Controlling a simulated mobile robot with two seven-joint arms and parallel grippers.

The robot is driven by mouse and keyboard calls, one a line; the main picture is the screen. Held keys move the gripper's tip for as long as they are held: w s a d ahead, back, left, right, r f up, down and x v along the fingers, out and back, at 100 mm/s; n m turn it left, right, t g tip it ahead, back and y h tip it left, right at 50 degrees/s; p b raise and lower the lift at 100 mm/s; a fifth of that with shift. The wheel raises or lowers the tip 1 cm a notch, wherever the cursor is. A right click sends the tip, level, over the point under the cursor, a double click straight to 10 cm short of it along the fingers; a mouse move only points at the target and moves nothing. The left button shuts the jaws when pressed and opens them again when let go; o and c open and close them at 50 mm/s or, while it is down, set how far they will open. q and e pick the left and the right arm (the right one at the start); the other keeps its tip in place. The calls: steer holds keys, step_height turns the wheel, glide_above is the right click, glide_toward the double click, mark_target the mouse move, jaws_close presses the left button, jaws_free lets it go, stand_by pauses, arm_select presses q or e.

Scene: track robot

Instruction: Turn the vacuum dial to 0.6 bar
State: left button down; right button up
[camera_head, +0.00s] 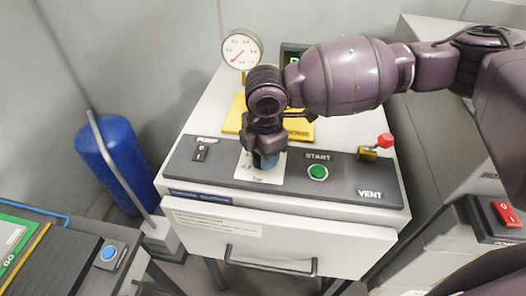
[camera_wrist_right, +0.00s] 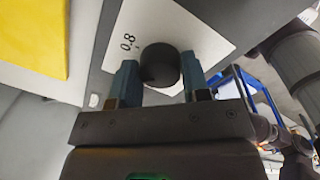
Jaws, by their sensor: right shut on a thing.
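The vacuum dial (camera_wrist_right: 160,65) is a dark round knob on a white scale plate, seen in the right wrist view. The mark 0.8 is readable beside it; the other marks and the pointer are hidden or too small to tell. My right gripper (camera_wrist_right: 161,82) has its blue-grey fingers on both sides of the knob, shut on it. In the head view the right gripper (camera_head: 266,160) points down over the white scale plate (camera_head: 262,177) and hides the knob. My left gripper is not in view.
A round gauge (camera_head: 242,49) stands behind the panel. A green START button (camera_head: 318,172) and a red-tipped VENT lever (camera_head: 385,141) are to the right, a PUMP switch (camera_head: 200,151) to the left. A yellow plate (camera_head: 234,113) lies behind the gripper.

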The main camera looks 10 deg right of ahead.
steer(key=shift+w, duration=0.1)
steer(key=o, duration=0.9)
steer(key=r, duration=1.1)
steer(key=shift+s+d+b, duration=0.1)
steer(key=shift+s+b, duration=0.25)
steer(key=shift+f, duration=0.1)
